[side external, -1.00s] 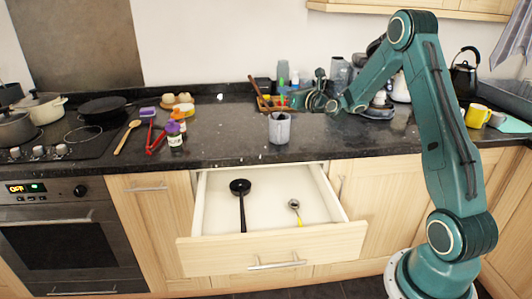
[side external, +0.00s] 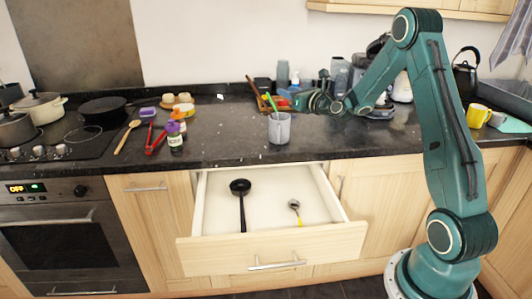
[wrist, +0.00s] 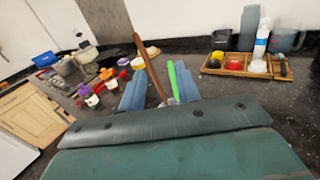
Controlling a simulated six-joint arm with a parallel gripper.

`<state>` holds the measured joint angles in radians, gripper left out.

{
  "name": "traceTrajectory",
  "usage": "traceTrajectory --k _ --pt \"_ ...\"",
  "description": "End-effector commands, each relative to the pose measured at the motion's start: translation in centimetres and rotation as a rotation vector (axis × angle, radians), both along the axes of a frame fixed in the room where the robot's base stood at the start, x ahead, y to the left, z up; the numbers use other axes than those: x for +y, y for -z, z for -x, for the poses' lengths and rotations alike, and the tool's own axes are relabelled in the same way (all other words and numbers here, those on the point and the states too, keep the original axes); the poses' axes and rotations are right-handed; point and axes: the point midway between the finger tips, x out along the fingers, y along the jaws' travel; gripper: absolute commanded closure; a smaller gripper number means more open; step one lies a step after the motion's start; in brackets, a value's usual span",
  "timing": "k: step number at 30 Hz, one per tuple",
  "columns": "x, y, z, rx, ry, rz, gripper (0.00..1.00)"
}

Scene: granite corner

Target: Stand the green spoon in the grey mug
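The grey mug (side external: 279,129) stands upright on the dark counter behind the open drawer. The green spoon (side external: 271,104) stands in it, its handle leaning up to the left above the rim. In the wrist view the green handle (wrist: 173,82) shows close to the right finger. A brown wooden handle (wrist: 148,62) slants beside it, and both run down towards the mug, which is mostly hidden there. My gripper (wrist: 158,90) has its blue fingers apart, one on each side of the handles. In the side view my gripper (side external: 292,99) is just behind and right of the mug.
A wooden tray (wrist: 236,72) with bottles and jars stands behind the mug. A spice jar (side external: 175,138), red tongs (side external: 155,143) and a wooden spoon (side external: 127,138) lie to the left. The open drawer (side external: 270,207) holds a black ladle and another spoon.

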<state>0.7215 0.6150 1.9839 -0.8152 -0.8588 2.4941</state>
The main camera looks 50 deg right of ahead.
Motion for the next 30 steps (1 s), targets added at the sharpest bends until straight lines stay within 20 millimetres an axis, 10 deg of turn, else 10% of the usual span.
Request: traceTrajectory --k 30 --pt "2.5 0.1 11.4 0.001 0.003 -0.002 0.67"
